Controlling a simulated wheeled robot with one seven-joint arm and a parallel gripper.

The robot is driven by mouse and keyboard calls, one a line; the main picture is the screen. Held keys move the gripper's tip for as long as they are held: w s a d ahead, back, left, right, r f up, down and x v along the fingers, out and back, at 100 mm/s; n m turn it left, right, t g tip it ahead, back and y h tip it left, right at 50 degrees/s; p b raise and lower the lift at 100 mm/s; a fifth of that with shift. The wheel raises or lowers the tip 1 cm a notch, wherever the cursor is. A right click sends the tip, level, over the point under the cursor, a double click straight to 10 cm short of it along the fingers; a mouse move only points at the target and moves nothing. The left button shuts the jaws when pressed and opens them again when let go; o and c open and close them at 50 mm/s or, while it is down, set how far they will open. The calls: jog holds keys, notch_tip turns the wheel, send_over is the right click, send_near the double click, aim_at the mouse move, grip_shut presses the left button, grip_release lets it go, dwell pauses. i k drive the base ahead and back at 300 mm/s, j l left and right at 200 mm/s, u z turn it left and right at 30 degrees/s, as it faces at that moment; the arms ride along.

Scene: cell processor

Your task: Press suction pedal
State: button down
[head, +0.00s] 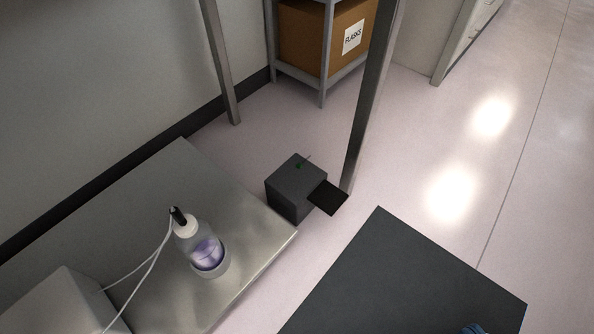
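The suction pedal is on the floor just past the right end of the metal bench. It has a dark grey box (293,190) with a small green mark on top. A flat black foot plate (328,197) sticks out from the box on its right side, near the foot of a metal post. Nothing is seen touching the plate, and I cannot tell whether it is pressed. My gripper is not in view. Only a small blue piece shows at the bottom edge, and I cannot tell what it is.
A metal bench (165,200) fills the left, bearing a bottle (205,250) of purple liquid with a tube. A metal post (368,100) rises behind the plate. A box labelled FLASKS (325,35) sits on a rack behind. The floor at right is clear.

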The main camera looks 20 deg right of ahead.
aim_at(325, 196)
jog(key=i+l+u, duration=0.15)
jog(key=l+u, duration=0.15)
jog(key=i+l+u, duration=0.15)
jog(key=l+u, duration=0.5)
jog(key=l, duration=0.15)
jog(key=i, duration=0.05)
